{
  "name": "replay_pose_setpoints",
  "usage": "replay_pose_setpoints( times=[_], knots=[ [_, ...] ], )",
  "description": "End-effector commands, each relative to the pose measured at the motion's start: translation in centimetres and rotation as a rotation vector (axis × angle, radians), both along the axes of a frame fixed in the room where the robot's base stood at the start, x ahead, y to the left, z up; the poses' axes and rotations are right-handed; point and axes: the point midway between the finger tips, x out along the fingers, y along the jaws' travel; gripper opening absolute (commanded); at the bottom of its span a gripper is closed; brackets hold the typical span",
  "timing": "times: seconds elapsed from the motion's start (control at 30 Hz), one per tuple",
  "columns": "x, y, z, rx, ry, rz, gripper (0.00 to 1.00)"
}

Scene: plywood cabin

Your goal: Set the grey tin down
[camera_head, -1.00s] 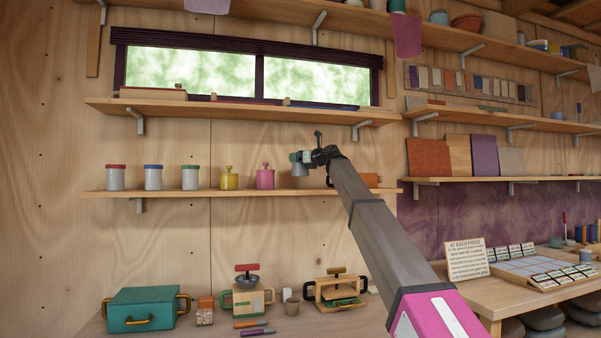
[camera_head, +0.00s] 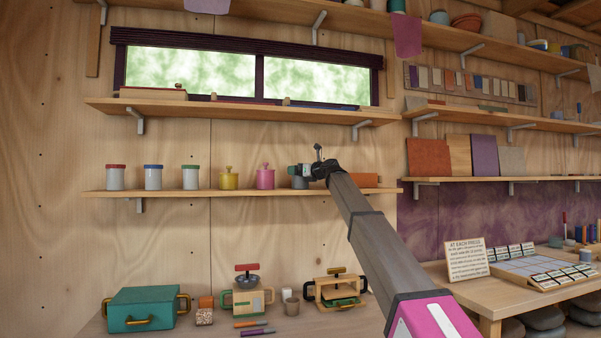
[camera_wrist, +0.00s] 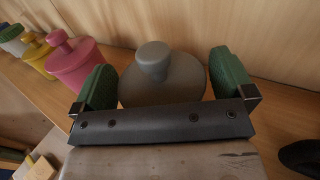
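The grey tin (camera_head: 299,183) is upright at the shelf (camera_head: 210,192), to the right of the pink tin (camera_head: 265,177). Its base looks level with the shelf top; I cannot tell whether it touches or hovers slightly. My gripper (camera_head: 301,170) is at the upper part of the tin. In the wrist view, the tin's round lid and knob (camera_wrist: 155,62) sit between the two green finger pads of my gripper (camera_wrist: 162,82), which appear to press against its sides. The tin's lower part is hidden there by the gripper body.
On the same shelf stand a yellow tin (camera_head: 229,178) and several white jars with coloured lids (camera_head: 153,177). An orange block (camera_head: 364,180) lies to the right, behind my arm. Another shelf (camera_head: 240,111) runs above. The bench below holds a teal box (camera_head: 142,308).

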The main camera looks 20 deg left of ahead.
Motion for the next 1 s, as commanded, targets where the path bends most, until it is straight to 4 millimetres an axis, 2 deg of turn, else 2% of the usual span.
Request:
replay_pose_setpoints(
  times=[0.27,0.43,0.57,0.9,1.0],
  knots=[
    [0.0,0.0,0.2,0.000,0.000,0.000,1.00],
    [-0.7,-1.1,0.1,0.000,0.000,0.000,1.00],
    [-1.8,-2.8,0.1,0.000,0.000,-0.001,1.00],
    [-5.0,-8.6,0.1,0.001,0.000,-0.001,1.00],
    [-5.7,-9.7,0.1,0.000,0.000,0.000,1.00]
  ],
)
